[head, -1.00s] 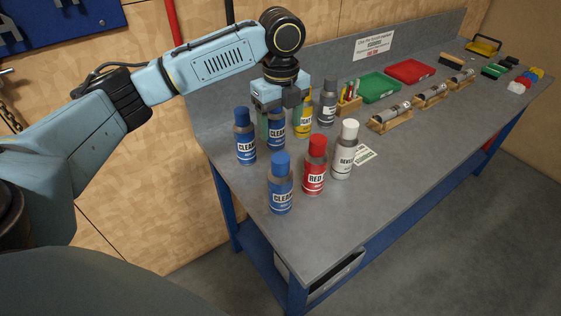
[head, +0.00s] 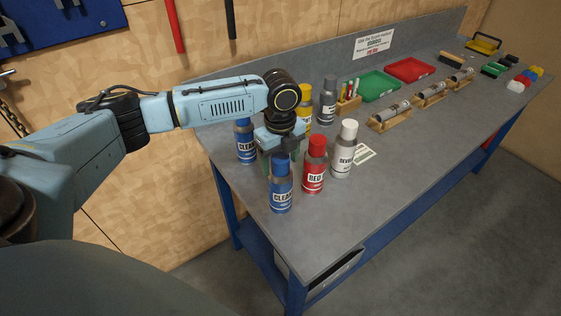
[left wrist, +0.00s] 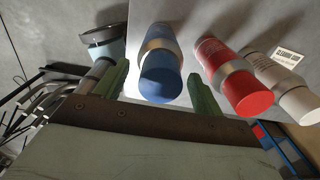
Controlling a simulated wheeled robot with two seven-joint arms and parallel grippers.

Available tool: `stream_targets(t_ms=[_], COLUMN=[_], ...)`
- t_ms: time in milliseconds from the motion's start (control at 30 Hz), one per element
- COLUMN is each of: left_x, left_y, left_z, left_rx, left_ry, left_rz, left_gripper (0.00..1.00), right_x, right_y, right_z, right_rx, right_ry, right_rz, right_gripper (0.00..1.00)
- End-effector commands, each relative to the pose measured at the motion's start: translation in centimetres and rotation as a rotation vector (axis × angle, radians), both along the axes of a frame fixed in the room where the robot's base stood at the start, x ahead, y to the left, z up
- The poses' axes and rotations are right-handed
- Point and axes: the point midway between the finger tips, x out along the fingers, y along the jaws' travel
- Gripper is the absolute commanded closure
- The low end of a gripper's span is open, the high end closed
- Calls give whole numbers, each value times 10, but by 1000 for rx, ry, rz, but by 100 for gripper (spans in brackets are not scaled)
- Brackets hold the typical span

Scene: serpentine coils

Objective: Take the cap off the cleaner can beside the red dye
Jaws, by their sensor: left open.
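The cleaner can (head: 281,195) with a blue cap stands upright at the near left of the bench, just left of the red dye can (head: 313,178). My left gripper (head: 281,158) is open above and slightly behind the cleaner can, partly covering its cap. In the left wrist view, the blue cap (left wrist: 160,82) lies between the two green fingers, with room on both sides. Whether the fingers are level with the cap is hard to tell. The red cap (left wrist: 250,100) is just outside the right finger. My right gripper is not in view.
Another blue cleaner can (head: 246,146) stands behind and to the left. A white-capped can (head: 343,158) is right of the red one. Yellow (head: 305,105) and grey (head: 327,105) cans stand farther back. The front bench surface is clear.

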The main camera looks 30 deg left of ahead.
Motion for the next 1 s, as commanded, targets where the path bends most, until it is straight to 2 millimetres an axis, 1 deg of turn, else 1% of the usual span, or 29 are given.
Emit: stream_targets(t_ms=[67, 400, 433, 633, 733, 867, 1000], left_x=[0, 0, 0, 0, 1, 1, 1], left_y=[0, 0, 0, 0, 0, 0, -1], left_z=[0, 1, 1, 1, 7, 27, 57], left_rx=[0, 0, 0, 0, -1, -2, -2], left_ry=[0, 0, 0, -1, -2, -4, -5], left_rz=[0, 0, 0, 0, 0, 0, -1], left_gripper=[31, 76, 79, 79, 79, 79, 79], right_x=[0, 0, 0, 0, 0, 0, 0], right_y=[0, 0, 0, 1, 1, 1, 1], right_z=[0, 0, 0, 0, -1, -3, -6], right_rx=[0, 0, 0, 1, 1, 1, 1], right_ry=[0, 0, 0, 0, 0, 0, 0], right_rz=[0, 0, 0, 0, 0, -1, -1], right_gripper=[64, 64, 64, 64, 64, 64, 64])
